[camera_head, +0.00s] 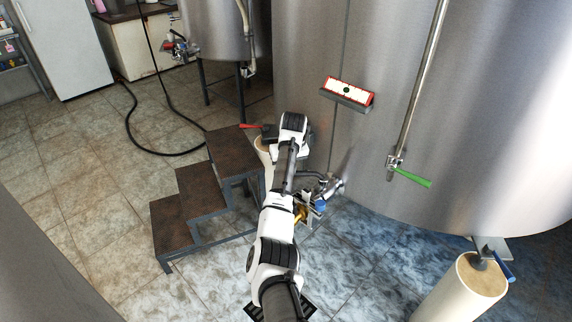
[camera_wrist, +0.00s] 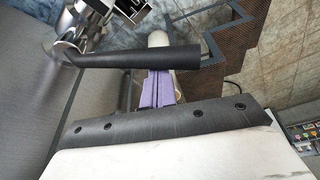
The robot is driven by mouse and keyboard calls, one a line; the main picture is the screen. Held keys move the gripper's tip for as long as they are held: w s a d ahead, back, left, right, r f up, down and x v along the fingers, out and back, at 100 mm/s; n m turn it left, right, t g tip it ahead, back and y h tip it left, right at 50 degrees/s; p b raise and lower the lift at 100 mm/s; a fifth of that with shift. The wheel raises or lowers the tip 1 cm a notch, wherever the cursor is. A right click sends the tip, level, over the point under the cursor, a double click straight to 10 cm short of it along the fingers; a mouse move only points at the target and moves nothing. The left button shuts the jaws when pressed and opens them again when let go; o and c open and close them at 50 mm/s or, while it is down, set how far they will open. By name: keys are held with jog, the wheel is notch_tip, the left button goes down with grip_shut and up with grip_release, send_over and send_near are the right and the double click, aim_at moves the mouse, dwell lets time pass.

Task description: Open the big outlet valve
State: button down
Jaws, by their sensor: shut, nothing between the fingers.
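The steel tank (camera_head: 480,130) fills the right of the head view. A metal outlet fitting (camera_head: 331,186) sticks out low from it, beside my arm, with smaller blue (camera_head: 320,206) and brass parts below. A red lever (camera_head: 250,126) shows left of my wrist. In the wrist view, a black bar-shaped handle (camera_wrist: 140,56) runs sideways from a shiny metal fitting (camera_wrist: 68,50). My gripper (camera_wrist: 157,76) has purple fingers, shut and empty, just at this handle's lower edge; whether they touch it I cannot tell. The head view hides the fingers behind my wrist.
Brown steps (camera_head: 190,200) stand close left of my arm. A green lever (camera_head: 410,177) hangs on a pipe right. A cream cylinder (camera_head: 455,290) stands lower right. A black hose (camera_head: 140,140) lies on the tiles. A red-framed sign box (camera_head: 347,93) is on the tank.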

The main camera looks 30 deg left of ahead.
jog(key=shift+s+d+n, duration=0.4)
jog(key=shift+s+n, duration=0.05)
jog(key=shift+n, duration=0.05)
jog(key=shift+p, duration=0.3)
